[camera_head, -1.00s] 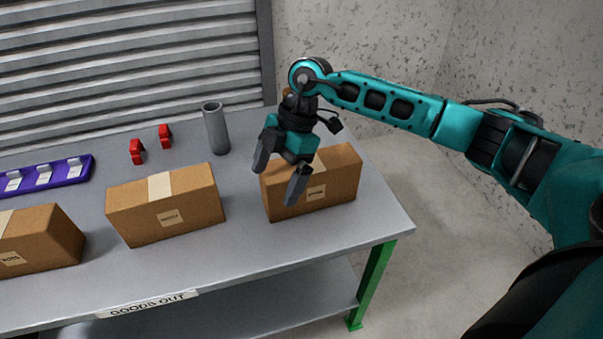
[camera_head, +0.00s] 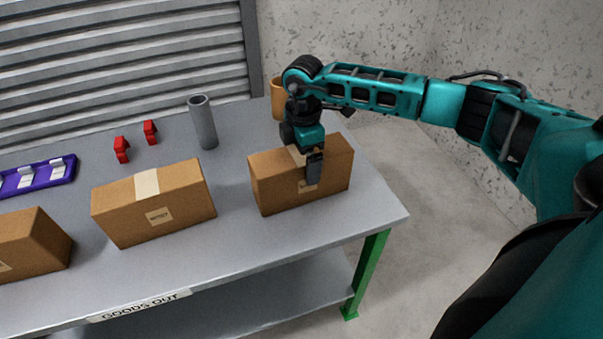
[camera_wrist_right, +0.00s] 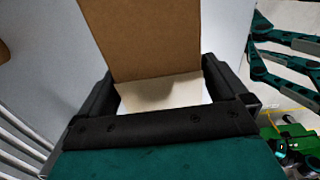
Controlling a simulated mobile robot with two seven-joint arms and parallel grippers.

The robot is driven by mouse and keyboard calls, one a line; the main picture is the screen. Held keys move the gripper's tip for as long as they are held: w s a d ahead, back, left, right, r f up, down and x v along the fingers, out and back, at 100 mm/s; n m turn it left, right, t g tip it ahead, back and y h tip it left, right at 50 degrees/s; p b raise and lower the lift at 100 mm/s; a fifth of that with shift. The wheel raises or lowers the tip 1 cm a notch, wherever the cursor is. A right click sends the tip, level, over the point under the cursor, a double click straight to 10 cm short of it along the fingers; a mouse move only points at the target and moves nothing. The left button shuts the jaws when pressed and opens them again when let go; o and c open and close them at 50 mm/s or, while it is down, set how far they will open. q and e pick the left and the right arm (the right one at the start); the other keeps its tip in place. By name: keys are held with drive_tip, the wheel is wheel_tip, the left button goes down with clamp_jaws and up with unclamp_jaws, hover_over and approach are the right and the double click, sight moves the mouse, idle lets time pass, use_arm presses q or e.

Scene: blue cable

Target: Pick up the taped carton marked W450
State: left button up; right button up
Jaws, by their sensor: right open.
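Three brown taped cartons stand in a row on the grey table: a right carton (camera_head: 274,187), a middle carton (camera_head: 185,205) and a left carton (camera_head: 32,245) cut by the frame edge. Their labels are too small to read surely, so I cannot tell which is W450. My right gripper (camera_head: 308,162) points down over the right carton, one finger in front of its label, the other hidden. In the right wrist view the open jaws (camera_wrist_right: 160,92) stand on either side of the carton (camera_wrist_right: 147,35) and its pale tape. My left gripper is not in view.
The grey table (camera_head: 245,228) also bears a grey cylinder (camera_head: 202,122), two red pieces (camera_head: 121,150), a purple tray (camera_head: 38,178) with white pieces, and a tan cup (camera_head: 277,98) behind my gripper. A shutter stands behind. Bare tabletop separates the cartons.

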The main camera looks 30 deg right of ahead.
drive_tip(key=f, duration=0.3)
drive_tip(key=shift+a+f, duration=0.2)
drive_tip(key=shift+f, duration=0.1)
drive_tip(key=c, duration=1.4)
drive_tip(key=shift+w+r, duration=0.1)
drive_tip(key=shift+r, duration=0.1)
